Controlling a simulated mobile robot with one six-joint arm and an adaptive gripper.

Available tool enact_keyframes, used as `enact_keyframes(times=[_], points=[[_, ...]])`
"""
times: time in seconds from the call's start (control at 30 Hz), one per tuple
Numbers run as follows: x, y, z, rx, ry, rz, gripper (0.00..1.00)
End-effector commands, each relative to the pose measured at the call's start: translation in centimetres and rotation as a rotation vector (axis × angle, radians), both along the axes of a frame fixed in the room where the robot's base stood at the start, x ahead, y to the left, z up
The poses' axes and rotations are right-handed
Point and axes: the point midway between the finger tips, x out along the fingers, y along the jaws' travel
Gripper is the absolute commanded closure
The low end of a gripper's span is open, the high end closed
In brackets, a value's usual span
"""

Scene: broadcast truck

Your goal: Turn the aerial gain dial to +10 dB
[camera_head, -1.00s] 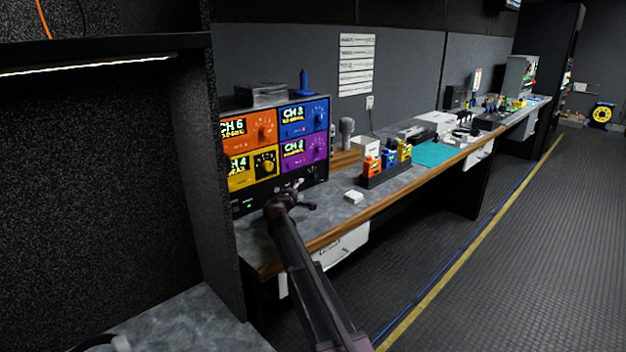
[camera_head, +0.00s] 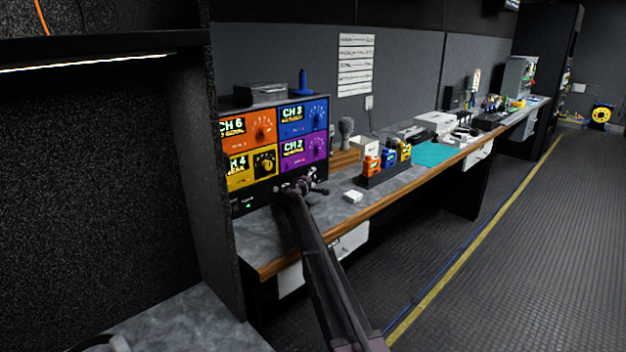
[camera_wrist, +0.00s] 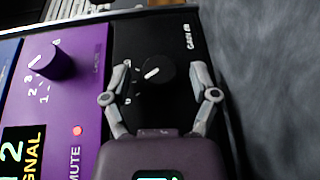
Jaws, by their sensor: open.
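The gain dial is a round black knob (camera_wrist: 156,74) with a short white pointer line, on a black panel marked "GAIN dB" in the wrist view. Scale marks beside the knob are too small to read. My gripper (camera_wrist: 160,68) is open, with one grey finger on each side of the knob. I cannot tell whether the fingers touch it. In the head view my gripper (camera_head: 304,186) is at the right part of the black bottom panel (camera_head: 238,206), hiding the dial there.
A purple CH 2 module (camera_head: 313,152) is above; its knob (camera_wrist: 56,62) is left in the wrist view. Orange, blue and yellow modules share the rack. A small white block (camera_head: 352,196) and a rack of coloured items (camera_head: 378,180) stand on the counter to the right.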

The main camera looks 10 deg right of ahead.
Motion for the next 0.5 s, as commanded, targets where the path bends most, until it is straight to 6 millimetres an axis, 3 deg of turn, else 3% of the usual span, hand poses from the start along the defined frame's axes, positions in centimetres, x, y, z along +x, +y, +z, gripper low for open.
enact_keyframes(times=[0.37, 0.5], points=[[0.27, -0.12, -0.02, 0.0, 0.0, 0.001, 0.24], [0.26, -0.09, -0.01, 0.0, 0.0, 0.001, 0.62]])
